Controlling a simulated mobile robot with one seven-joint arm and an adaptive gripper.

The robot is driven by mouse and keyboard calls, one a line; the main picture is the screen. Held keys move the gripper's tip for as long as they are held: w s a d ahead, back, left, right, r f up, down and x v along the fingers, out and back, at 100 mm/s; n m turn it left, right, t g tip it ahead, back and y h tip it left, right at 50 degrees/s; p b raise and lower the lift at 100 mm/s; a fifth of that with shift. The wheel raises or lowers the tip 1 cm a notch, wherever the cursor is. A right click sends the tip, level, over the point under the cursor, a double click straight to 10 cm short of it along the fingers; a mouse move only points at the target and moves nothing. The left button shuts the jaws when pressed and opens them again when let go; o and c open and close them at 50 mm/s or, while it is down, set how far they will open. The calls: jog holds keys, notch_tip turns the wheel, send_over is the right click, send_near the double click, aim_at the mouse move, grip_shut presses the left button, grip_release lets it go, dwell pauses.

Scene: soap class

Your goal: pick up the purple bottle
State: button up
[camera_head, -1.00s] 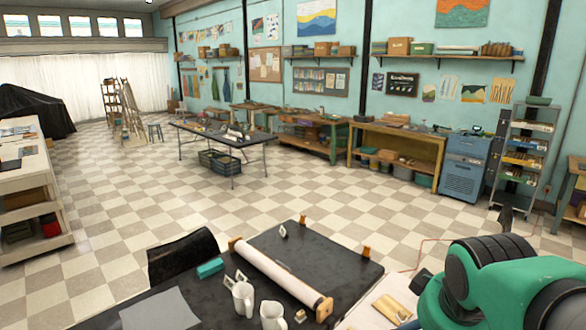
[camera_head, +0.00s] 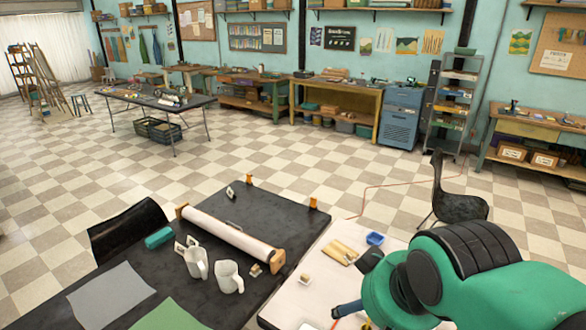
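I see no purple bottle in the camera_head view. My green and black arm fills the lower right corner and covers part of the pale table. A small dark part shows at the arm's left side, and a dark blue rod-like piece shows below it. I cannot tell whether either belongs to my gripper, so its fingers cannot be made out. No held object shows.
A black chair (camera_head: 458,206) stands behind.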

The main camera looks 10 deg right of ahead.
dwell(0.3)
jog(key=w+d+f+g, duration=0.1)
jog(key=w+d+f, duration=0.1)
jog(key=w+d, duration=0.8)
jog(key=w+d+f+g, duration=0.2)
jog(key=w+d, duration=0.3)
jog(key=w, duration=1.1)
jog(key=w+d+f+g, duration=0.1)
jog(key=w+d+f, duration=0.3)
jog(key=d+f, duration=0.3)
jog(key=w+d+f+n+p, duration=0.1)
jog(key=w+d+f, duration=0.4)
jog(key=d+f, duration=0.3)
jog(key=w+d+f+g, duration=0.1)
jog(key=w+d+f, duration=0.3)
jog(key=d+f, duration=0.3)
jog(key=shift+w+d+f+g+p, duration=0.15)
jog(key=shift+f, duration=1.3)
jog(key=shift+w+d+f+g+p, duration=0.1)
jog(key=shift+d+f+g+p, duration=0.05)
jog(key=shift+f, duration=1.25)
jog(key=shift+d+f, duration=0.35)
jog(key=shift+f, duration=0.15)
jog(key=shift+f, duration=0.15)
